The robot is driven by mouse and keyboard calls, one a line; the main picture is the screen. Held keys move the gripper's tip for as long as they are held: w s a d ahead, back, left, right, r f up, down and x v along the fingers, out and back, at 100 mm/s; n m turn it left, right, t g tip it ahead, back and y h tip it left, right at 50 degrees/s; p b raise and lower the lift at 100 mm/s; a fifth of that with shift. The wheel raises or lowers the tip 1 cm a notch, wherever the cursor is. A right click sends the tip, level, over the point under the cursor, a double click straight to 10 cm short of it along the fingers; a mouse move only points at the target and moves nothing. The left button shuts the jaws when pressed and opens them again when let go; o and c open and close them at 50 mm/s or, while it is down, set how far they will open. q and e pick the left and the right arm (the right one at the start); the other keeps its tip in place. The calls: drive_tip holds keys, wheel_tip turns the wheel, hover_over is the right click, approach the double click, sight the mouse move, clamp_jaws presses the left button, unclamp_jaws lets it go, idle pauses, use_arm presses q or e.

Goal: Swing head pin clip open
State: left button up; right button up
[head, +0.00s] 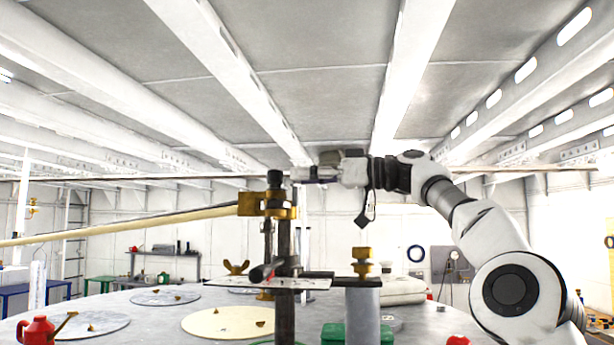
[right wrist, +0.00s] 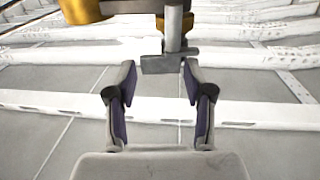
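A dark upright post (head: 284,245) stands in the middle of the head view, with a brass clamp (head: 252,206) near its top and a black knob (head: 275,178) above. I cannot tell for sure which part is the head pin clip. My right gripper (head: 302,174) reaches in from the right, beside the post's top. In the right wrist view its two fingers (right wrist: 158,80) are open, with nothing between them. A grey block (right wrist: 160,64) on a grey rod (right wrist: 173,28) lies just beyond the fingertips. My left gripper is not in view.
A long yellow pole (head: 120,226) runs left from the brass clamp. A brass-topped grey cylinder (head: 362,315) stands right of the post. The round table (head: 150,325) holds discs and a red can (head: 36,333). White beams (head: 225,75) cross overhead.

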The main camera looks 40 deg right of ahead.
drive_tip(key=s+a+m+h+b, duration=0.6)
drive_tip(key=m+h+b, duration=0.7)
drive_tip(key=h, duration=0.6)
drive_tip(key=shift+s+a+r+b, duration=0.15)
drive_tip(key=shift+s+a+b, duration=0.05)
drive_tip(key=shift+s+b, duration=0.95)
drive_tip(key=shift+w, duration=0.15)
